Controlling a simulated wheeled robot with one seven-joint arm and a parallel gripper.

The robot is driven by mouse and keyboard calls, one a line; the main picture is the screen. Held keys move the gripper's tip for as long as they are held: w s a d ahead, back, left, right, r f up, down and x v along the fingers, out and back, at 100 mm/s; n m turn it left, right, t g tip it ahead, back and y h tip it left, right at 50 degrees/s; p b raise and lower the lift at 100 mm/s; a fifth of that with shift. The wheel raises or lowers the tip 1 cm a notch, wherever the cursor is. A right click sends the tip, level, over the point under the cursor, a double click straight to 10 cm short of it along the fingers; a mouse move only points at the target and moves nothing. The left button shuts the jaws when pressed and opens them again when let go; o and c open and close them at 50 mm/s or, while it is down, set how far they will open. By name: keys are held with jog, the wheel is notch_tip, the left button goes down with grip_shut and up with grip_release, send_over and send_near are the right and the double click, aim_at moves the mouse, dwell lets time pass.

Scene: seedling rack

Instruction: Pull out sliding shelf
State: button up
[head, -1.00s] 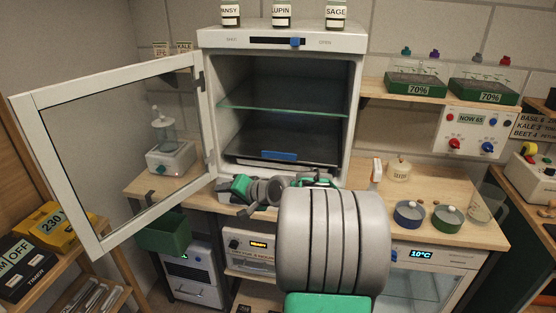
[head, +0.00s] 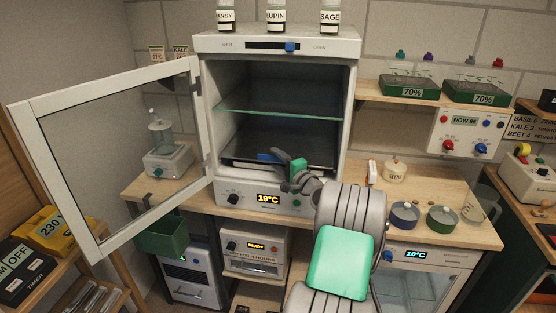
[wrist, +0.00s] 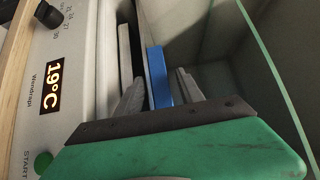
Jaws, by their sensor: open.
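The sliding shelf (head: 242,152) is a dark flat tray low inside the open white cabinet. Its blue handle (head: 264,157) is on the front edge, partly hidden by my gripper. My gripper (head: 284,158) is at the handle's right part, in front of the cabinet opening. In the wrist view the blue handle (wrist: 157,72) runs between the two grey fingers of my open gripper (wrist: 159,90). A gap shows on the handle's right side; on the left I cannot tell whether the finger touches.
The cabinet's glass door (head: 115,150) stands wide open to the left. A glass shelf (head: 275,109) spans the cabinet above the sliding shelf. The cabinet's 19°C panel (head: 268,198) lies below. Blue and green round containers stand on the bench at the right.

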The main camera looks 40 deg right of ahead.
jog(key=shift+c, duration=0.2)
jog(key=shift+r, duration=0.15)
grip_shut()
